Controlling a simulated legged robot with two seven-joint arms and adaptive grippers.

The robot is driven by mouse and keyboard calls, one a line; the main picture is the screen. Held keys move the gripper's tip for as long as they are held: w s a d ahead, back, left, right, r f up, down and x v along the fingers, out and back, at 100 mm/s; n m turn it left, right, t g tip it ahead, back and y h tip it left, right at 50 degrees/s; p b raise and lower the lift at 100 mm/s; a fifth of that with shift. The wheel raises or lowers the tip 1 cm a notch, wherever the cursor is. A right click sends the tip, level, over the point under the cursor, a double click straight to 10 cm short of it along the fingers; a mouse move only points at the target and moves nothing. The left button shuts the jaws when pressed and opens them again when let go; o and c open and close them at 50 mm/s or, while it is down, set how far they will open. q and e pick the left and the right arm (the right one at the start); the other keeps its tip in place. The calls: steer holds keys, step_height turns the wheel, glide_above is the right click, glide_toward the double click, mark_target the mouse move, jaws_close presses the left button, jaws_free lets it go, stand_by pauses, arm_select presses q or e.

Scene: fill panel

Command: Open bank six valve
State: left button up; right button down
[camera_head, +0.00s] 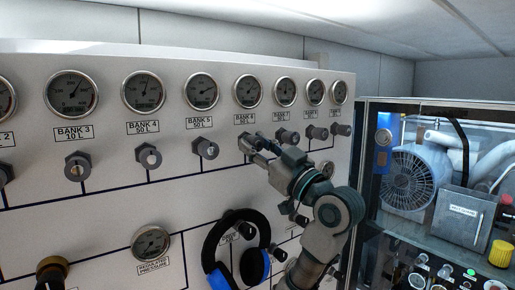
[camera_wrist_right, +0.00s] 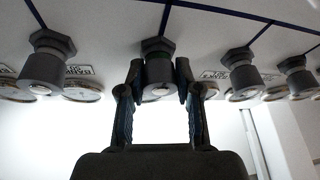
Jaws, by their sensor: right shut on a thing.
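The bank six valve (camera_head: 245,144) is a grey knob on a hex base, below the "BANK 6" label and its round gauge (camera_head: 247,90). My right gripper (camera_head: 258,143) is at this valve, reaching in from the lower right. In the right wrist view the valve (camera_wrist_right: 157,68) sits between the two fingers of the gripper (camera_wrist_right: 159,82), which are shut on its sides. The gripper partly covers the valve in the head view. My left gripper is not in view.
Neighbouring valves stand close on both sides: bank five (camera_head: 206,148) to the left, bank seven (camera_head: 287,136) to the right. Blue-and-black headphones (camera_head: 212,244) hang on the panel below. A glass-fronted compressor cabinet (camera_head: 366,150) stands at the right.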

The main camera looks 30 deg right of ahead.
steer(key=m+h+b, duration=0.1)
steer(key=m, duration=0.2)
steer(key=shift+s+t, duration=0.15)
steer(key=shift+t, duration=0.15)
steer(key=shift+r+m+h+b, duration=0.15)
steer(key=shift+m+h+b, duration=0.15)
steer(key=shift+m+h, duration=0.55)
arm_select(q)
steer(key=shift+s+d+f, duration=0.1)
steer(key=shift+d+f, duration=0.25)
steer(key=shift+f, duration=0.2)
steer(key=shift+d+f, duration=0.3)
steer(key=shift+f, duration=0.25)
arm_select(e)
steer(key=c, duration=0.8)
jaws_free()
steer(key=shift+s, duration=0.15)
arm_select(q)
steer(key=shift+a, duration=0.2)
arm_select(e)
steer(key=v, duration=1.2)
steer(key=shift+d, duration=0.15)
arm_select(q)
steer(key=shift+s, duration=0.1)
arm_select(e)
steer(key=shift+f, duration=0.25)
